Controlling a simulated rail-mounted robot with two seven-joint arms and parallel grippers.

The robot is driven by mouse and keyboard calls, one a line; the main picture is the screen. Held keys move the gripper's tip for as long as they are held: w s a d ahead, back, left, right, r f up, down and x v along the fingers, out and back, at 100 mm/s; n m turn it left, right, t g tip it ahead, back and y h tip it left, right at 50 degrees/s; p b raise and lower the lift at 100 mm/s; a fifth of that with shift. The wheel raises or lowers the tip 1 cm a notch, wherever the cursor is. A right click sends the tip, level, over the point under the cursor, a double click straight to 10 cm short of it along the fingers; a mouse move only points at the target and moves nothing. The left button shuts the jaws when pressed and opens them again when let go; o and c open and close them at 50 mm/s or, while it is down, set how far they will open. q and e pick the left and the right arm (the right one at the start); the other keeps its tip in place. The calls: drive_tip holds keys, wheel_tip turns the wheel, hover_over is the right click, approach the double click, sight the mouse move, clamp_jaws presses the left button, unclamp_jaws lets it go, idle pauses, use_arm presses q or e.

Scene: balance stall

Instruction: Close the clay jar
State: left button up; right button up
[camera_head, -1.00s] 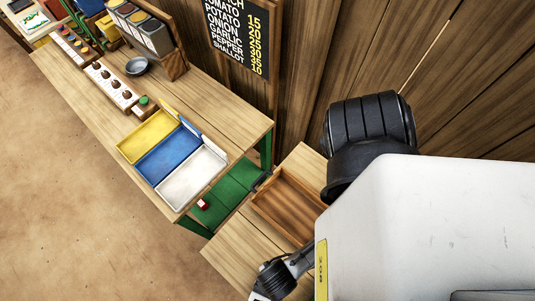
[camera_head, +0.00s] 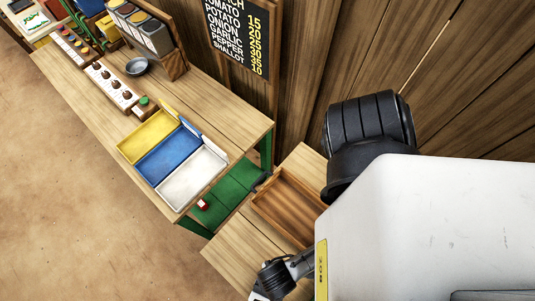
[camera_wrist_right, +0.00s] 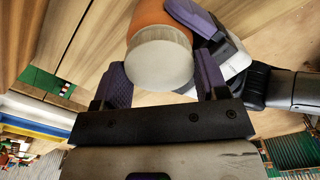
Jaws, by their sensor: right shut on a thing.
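The clay jar (camera_wrist_right: 160,14) shows in the right wrist view as an orange body at the top edge, partly cut off. A pale, round, ribbed-edged lid (camera_wrist_right: 160,62) is at its near end, lined up with the body; I cannot tell how tightly it sits. My right gripper (camera_wrist_right: 162,75) has its purple fingers on both sides of the lid and is shut on it. My left gripper (camera_wrist_right: 197,22) has a purple finger close against the jar's right side; its other finger is hidden. In the head view the jar and both grippers are hidden or out of frame.
In the head view, an empty wooden tray (camera_head: 262,207) lies on the lower bench (camera_head: 225,250). The stall table (camera_head: 215,115) holds yellow (camera_head: 143,133), blue (camera_head: 165,157) and white (camera_head: 188,180) trays. A plank wall (camera_head: 330,60) stands behind. My white arm covers the lower right.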

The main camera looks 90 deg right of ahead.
drive_tip(key=m, duration=0.3)
drive_tip(key=shift+m, duration=0.4)
drive_tip(key=o, duration=0.9)
drive_tip(key=shift+r, duration=2.25)
drive_tip(key=shift+c, duration=0.3)
